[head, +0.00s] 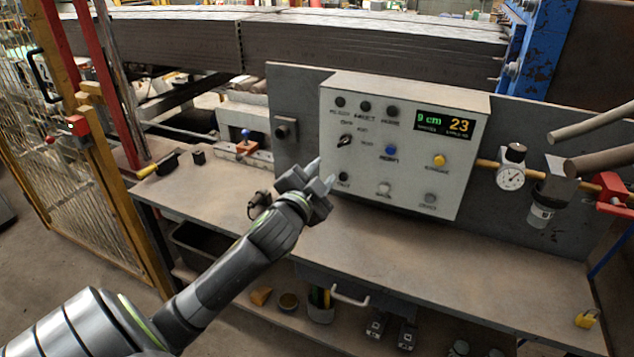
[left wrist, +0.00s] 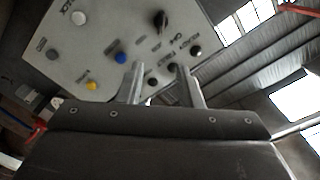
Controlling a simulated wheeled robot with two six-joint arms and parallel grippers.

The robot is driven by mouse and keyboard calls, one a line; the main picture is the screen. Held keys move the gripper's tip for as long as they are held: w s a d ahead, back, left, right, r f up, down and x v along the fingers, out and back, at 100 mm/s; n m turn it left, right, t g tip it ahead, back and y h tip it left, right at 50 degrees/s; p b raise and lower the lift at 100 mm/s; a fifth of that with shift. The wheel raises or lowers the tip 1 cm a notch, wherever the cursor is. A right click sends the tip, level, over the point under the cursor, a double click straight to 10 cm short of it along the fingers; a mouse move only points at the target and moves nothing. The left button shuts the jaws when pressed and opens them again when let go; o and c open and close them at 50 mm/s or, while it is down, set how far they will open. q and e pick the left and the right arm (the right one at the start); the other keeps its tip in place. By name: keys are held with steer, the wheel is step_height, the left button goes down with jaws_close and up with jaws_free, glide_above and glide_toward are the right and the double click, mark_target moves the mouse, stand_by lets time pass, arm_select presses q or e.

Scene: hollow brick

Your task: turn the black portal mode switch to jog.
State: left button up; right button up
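The black mode switch (head: 345,141) is a small knob on the left part of the light grey control box, with small labels above and right of it that I cannot read surely. It also shows in the left wrist view (left wrist: 160,20), where the panel appears upside down. My left gripper (head: 322,175) is in front of the box's lower left edge, below and left of the switch, apart from it. In the left wrist view its two fingers (left wrist: 160,68) stand apart with nothing between them. My right gripper is in neither view.
The control box (head: 462,190) also carries a blue button (head: 391,149), a yellow button (head: 439,160), several black knobs and a lit display (head: 446,122). A dial gauge (head: 511,177) hangs to its right. The workbench top (head: 430,245) below is mostly clear.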

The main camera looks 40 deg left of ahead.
arm_select(q)
steer(key=shift+v, duration=0.85)
steer(key=a+f+n+g, duration=0.1)
steer(key=a+f+g, duration=0.15)
steer(key=f, duration=0.85)
steer(key=a+f+n+g, duration=0.1)
steer(key=a+f+g, duration=0.15)
steer(key=f, duration=0.95)
steer(key=s+f+n+g, duration=0.15)
steer(key=s+f, duration=0.25)
steer(key=f, duration=0.5)
steer(key=s+f+g, duration=0.2)
steer(key=s+f, duration=0.1)
steer(key=f, duration=0.5)
steer(key=s+d+f+n+g+h, duration=0.1)
steer(key=s+d+f+g, duration=0.1)
steer(key=s+f, duration=0.7)
steer(key=s+d+f+n+g+h, duration=0.1)
steer(key=s+d+f+g, duration=0.1)
steer(key=s+f, duration=0.65)
steer(key=s+d+f+g, duration=0.2)
steer(key=s+d+f, duration=0.2)
steer(key=s, duration=0.6)
steer(key=s+d+f+n+g+h, duration=0.1)
steer(key=s+d+f, duration=0.3)
steer(key=s, duration=0.6)
steer(key=shift+s+f+g, duration=0.25)
steer(key=shift+f+g, duration=0.2)
steer(key=shift+f, duration=0.15)
